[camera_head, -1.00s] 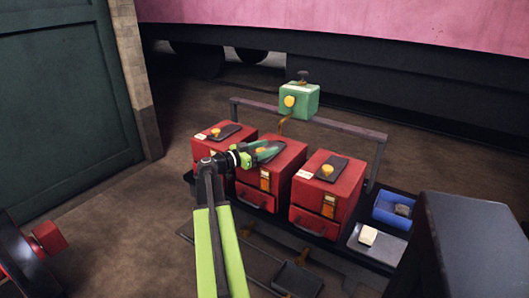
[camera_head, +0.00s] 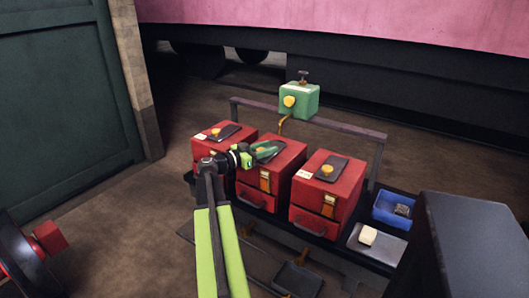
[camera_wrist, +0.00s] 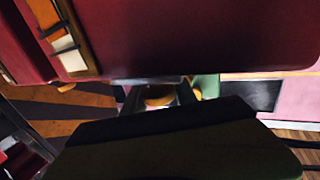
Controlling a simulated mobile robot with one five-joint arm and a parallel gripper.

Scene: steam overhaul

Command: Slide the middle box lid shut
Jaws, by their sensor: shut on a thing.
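Three red boxes stand in a row on a dark trolley in the head view. The middle box (camera_head: 270,176) has an orange and white label and a handle on its front. Its dark lid (camera_head: 277,148) on top is mostly covered by my gripper (camera_head: 262,152). My gripper reaches in from the left over that lid, its green fingers shut. In the wrist view a yellow knob (camera_wrist: 158,97) shows between the fingertips, with a red box face (camera_wrist: 190,40) above. How far the lid stands open cannot be told.
The left red box (camera_head: 219,140) and right red box (camera_head: 328,190) flank it closely, each with a dark lid and yellow knob. A green box (camera_head: 300,101) stands behind at the rail. A blue bin (camera_head: 392,213) is at the right.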

